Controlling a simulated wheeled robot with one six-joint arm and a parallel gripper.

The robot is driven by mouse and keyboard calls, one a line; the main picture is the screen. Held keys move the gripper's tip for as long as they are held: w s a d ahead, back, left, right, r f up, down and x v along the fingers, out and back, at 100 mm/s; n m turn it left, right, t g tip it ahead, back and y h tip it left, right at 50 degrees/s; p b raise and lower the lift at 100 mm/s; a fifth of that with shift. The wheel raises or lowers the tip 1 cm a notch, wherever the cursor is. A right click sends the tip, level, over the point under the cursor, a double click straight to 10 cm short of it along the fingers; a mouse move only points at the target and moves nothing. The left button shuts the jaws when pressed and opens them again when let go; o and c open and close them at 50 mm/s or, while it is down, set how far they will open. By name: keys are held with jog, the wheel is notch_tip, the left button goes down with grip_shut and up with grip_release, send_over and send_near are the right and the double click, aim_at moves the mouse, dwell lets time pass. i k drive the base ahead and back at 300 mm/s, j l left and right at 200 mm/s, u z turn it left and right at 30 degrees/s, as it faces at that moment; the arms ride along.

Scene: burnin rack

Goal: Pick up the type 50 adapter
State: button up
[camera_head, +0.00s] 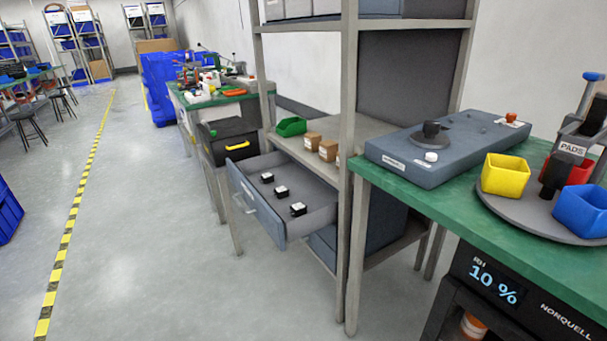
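An open drawer (258,213) juts out from the metal rack toward the left. Inside it lie three small black pieces with white tops: a far one (267,177), a middle one (281,191) and a near one (298,209). They look like adapters, but any type markings are too small to read, so I cannot tell which is type 50. They lie apart, in a row along the drawer floor. My gripper is not in view.
The rack's post (349,200) stands right of the drawer. A shelf above it holds a green bin (291,127) and small brown boxes (328,150). A green table (480,205) with a blue-grey device and coloured bins is at right. The floor (150,250) left of the drawer is clear.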

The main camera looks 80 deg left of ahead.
aim_at(282, 192)
jog(key=u, duration=1.7)
jog(key=i+u, duration=0.45)
jog(key=i+l+u, duration=0.3)
jog(key=u, duration=0.2)
jog(key=i+j, duration=0.15)
jog(key=i, duration=0.15)
jog(key=i+j, duration=0.15)
jog(key=i, duration=0.1)
